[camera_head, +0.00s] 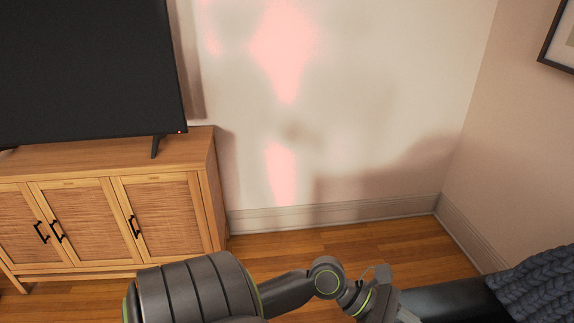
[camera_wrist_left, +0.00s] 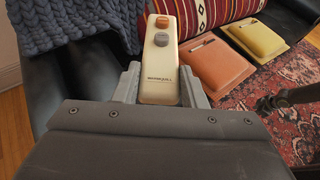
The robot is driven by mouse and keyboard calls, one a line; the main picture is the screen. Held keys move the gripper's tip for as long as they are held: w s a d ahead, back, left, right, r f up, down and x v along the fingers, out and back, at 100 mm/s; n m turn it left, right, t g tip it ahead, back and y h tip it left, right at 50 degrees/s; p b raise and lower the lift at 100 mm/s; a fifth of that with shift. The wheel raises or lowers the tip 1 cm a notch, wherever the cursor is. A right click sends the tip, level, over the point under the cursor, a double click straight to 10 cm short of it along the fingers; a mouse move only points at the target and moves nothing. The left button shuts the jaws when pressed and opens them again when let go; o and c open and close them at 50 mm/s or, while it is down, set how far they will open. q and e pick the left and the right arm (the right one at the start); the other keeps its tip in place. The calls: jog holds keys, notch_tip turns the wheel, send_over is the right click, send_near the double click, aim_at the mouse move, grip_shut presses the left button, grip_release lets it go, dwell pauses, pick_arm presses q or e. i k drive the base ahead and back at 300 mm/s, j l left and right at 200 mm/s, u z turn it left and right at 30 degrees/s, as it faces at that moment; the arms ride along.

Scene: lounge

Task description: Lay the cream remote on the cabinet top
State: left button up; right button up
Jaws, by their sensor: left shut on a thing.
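The cream remote (camera_wrist_left: 160,68) has an orange and a grey round button and shows in the left wrist view. My left gripper (camera_wrist_left: 160,88) is shut on it, with one grey finger on each side. In the head view my left gripper (camera_head: 392,306) is at the bottom, right of centre; the remote cannot be made out there. The wooden cabinet (camera_head: 190,150) stands at the left, well away from the gripper. Its top is bare at the right end, beside the TV foot. My right gripper is not in view.
A black TV (camera_head: 85,70) stands on the cabinet. A dark sofa (camera_head: 450,298) with a blue knitted blanket (camera_head: 540,288) is at the lower right. The left wrist view shows a striped textile (camera_wrist_left: 215,15), brown (camera_wrist_left: 215,65) and yellow (camera_wrist_left: 250,42) flat cases, and a red rug (camera_wrist_left: 295,85).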

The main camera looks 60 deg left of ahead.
aim_at(121, 158)
jog(key=k+u, duration=0.15)
jog(key=u, duration=0.3)
jog(key=k+j+u, duration=0.1)
jog(key=u, duration=2)
jog(key=i+u, duration=0.15)
jog(key=u, duration=0.25)
jog(key=i+l+u, duration=0.1)
jog(key=u, duration=0.3)
jog(key=i+l+u, duration=0.1)
jog(key=u, duration=0.3)
jog(key=i+l, duration=0.25)
jog(key=l, duration=0.15)
jog(key=i+l, duration=0.2)
jog(key=l, duration=0.2)
jog(key=i+l, duration=0.25)
jog(key=l, duration=0.2)
jog(key=i+l, duration=0.25)
jog(key=l, duration=0.15)
jog(key=i+l, duration=0.2)
jog(key=l, duration=0.2)
jog(key=i+l, duration=0.25)
jog(key=l, duration=0.15)
jog(key=i+l, duration=0.25)
jog(key=l, duration=0.2)
jog(key=i+l, duration=0.2)
jog(key=l, duration=0.2)
